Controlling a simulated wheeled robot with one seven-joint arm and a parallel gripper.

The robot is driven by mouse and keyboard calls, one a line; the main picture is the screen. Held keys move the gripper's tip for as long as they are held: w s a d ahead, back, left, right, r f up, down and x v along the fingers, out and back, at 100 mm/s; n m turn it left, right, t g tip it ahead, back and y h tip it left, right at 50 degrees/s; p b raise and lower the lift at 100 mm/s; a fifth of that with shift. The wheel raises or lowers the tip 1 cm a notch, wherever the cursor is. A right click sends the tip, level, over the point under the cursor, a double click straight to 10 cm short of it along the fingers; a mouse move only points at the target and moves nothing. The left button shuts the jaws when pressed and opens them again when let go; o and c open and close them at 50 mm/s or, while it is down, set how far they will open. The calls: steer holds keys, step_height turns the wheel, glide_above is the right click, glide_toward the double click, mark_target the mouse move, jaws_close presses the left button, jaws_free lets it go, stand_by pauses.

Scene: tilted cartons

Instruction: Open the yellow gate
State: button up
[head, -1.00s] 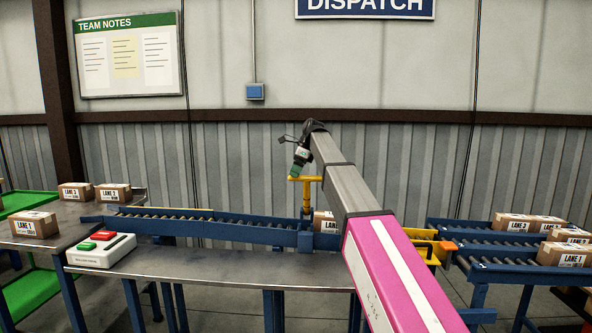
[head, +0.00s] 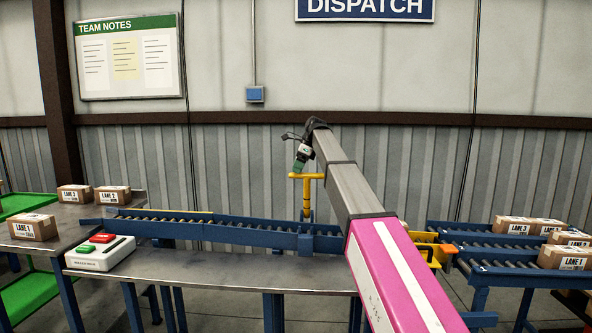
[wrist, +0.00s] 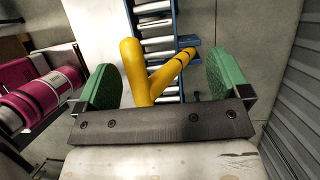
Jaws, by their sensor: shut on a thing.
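The yellow gate's handle (head: 306,190) is a T-shaped bar on an upright post at the right part of the blue roller conveyor. In the wrist view the thick yellow handle (wrist: 136,70) lies between the two green finger pads. My gripper (head: 300,165) is at the top of the handle, and its jaws (wrist: 165,82) are shut on it. The gate's lower part is hard to make out behind the conveyor's side rail, and my arm covers the conveyor to its right.
The blue roller conveyor (head: 200,234) runs behind a grey table (head: 215,265). A control box (head: 101,252) with red and green buttons stands at left. Cartons (head: 34,227) sit on the left table. More cartons (head: 515,225) lie on the right conveyor. A yellow part (head: 428,250) shows beside my arm.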

steer(key=shift+w+d+r, duration=0.1)
steer(key=shift+w+d, duration=0.8)
steer(key=shift+w, duration=0.25)
steer(key=c, duration=0.5)
steer(key=shift+o, duration=0.2)
steer(key=w+d+r, duration=0.2)
steer(key=w+r, duration=0.1)
steer(key=w, duration=0.2)
steer(key=shift+r, duration=0.2)
steer(key=shift+d, duration=0.1)
steer(key=v, duration=1)
steer(key=shift+r, duration=0.4)
steer(key=shift+s, duration=0.15)
